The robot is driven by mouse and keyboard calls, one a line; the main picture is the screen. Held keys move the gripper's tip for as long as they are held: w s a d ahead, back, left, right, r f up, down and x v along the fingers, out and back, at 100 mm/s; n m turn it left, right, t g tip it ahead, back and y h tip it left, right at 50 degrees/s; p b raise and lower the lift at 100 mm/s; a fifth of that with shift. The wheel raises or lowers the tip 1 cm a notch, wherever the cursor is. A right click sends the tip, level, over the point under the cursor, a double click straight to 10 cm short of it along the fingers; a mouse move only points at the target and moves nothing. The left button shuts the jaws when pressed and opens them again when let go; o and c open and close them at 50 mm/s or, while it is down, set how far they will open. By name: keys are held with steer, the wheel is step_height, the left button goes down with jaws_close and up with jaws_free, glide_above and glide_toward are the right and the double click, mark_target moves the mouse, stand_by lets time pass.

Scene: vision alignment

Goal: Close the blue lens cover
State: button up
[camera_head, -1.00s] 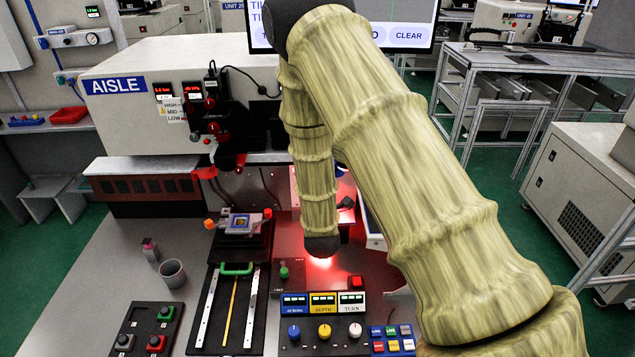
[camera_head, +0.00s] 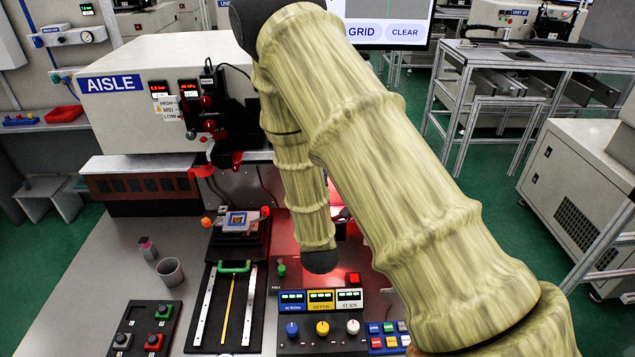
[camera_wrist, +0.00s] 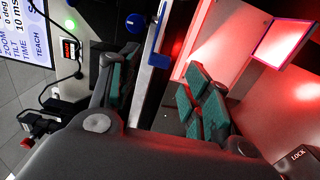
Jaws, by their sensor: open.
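A blue part (camera_wrist: 158,60) on the edge of a pale upright plate shows in the gap between the fingers, farther off. A blue round piece (camera_wrist: 136,22) shows above it on a dark body. I cannot tell which of these blue parts is the lens cover, or whether it is open. In the head view my arm hides the gripper and the blue parts.
A red-lit area with a bright square panel (camera_wrist: 285,45) lies at the wrist view's right. In the head view, a control panel (camera_head: 322,329) with knobs stands at the front, a slide with a green handle (camera_head: 235,267) beside it, and a grey cup (camera_head: 170,271) at left.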

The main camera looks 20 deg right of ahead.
steer(key=v, duration=0.7)
steer(key=shift+c, duration=0.2)
steer(key=shift+w, duration=0.15)
steer(key=c, duration=0.3)
steer(key=shift+w+a+m+h, duration=0.15)
steer(key=shift+w+h, duration=0.2)
steer(key=shift+w, duration=0.2)
steer(key=shift+w+a+m+h, duration=0.15)
steer(key=shift+w+h, duration=0.2)
steer(key=shift+w, duration=0.25)
steer(key=c, duration=0.7)
steer(key=w+m+h, duration=0.1)
steer(key=w, duration=0.1)
steer(key=w+a+m+g+h+b, duration=0.1)
steer(key=w+h, duration=0.1)
steer(key=w+a+m+g+h, duration=0.1)
steer(key=w, duration=0.1)
steer(key=shift+w+a+f+h+b, duration=0.1)
steer(key=shift+w+a+h+b, duration=0.2)
steer(key=shift+w+b, duration=0.1)
jaws_close()
steer(key=w+a+m+g+h+b, duration=0.1)
steer(key=w+a+m+g+h, duration=0.25)
steer(key=w+g, duration=0.2)
steer(key=d+p, duration=0.5)
steer(key=d, duration=0.3)
steer(key=shift+d+m+g, duration=0.35)
steer(key=shift+m, duration=0.1)
